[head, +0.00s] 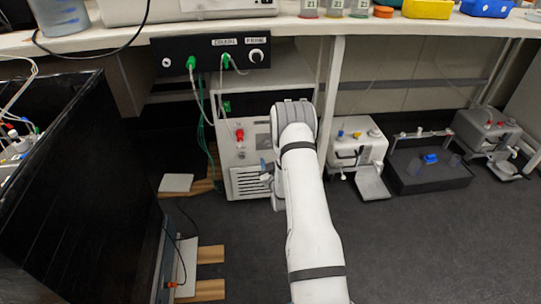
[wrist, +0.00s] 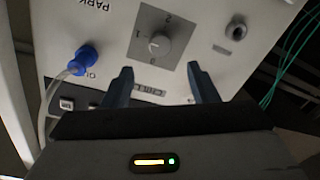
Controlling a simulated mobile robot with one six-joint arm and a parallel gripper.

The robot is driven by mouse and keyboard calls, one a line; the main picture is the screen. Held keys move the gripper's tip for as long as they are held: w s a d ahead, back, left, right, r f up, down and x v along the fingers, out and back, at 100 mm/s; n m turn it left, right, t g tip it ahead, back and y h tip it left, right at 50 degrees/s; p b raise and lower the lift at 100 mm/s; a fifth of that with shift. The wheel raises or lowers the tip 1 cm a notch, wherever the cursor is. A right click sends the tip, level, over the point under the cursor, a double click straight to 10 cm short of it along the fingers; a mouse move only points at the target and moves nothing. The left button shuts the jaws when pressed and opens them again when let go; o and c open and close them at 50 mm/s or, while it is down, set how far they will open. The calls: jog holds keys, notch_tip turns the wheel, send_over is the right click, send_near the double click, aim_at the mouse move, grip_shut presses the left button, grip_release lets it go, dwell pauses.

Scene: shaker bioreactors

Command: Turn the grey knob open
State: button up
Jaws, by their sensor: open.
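The grey knob (wrist: 159,45) sits on a grey square plate with number marks, on a white front panel in the wrist view. A pale mark shows on its face. My gripper (wrist: 159,70) is open, with its two dark blue fingers apart and nothing between them. In the picture its fingertips lie just below the knob, one to each side, and do not close on it. In the head view, my gripper (head: 266,171) is in front of the white cabinet (head: 243,157) under the bench. I cannot clearly make out the knob there.
A blue connector (wrist: 87,58) with a clear tube and a metal socket (wrist: 236,31) flank the knob plate. Green cables (wrist: 290,55) hang at right. A black panel (head: 210,53) hangs under the bench.

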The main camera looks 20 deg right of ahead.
aim_at(267, 145)
jog(key=b+x, duration=0.2)
jog(key=x, duration=0.5)
jog(key=shift+w+f+b, duration=0.1)
jog(key=shift+w+b, duration=0.2)
jog(key=shift+w, duration=0.05)
jog(key=shift+d, duration=0.1)
jog(key=c, duration=0.9)
jog(key=shift+d, duration=0.4)
jog(key=shift+c, duration=0.4)
jog(key=shift+a, duration=0.3)
jog(key=shift+w+a+r, duration=0.15)
jog(key=shift+r, duration=0.25)
jog(key=o, duration=1)
jog(key=shift+f, duration=0.25)
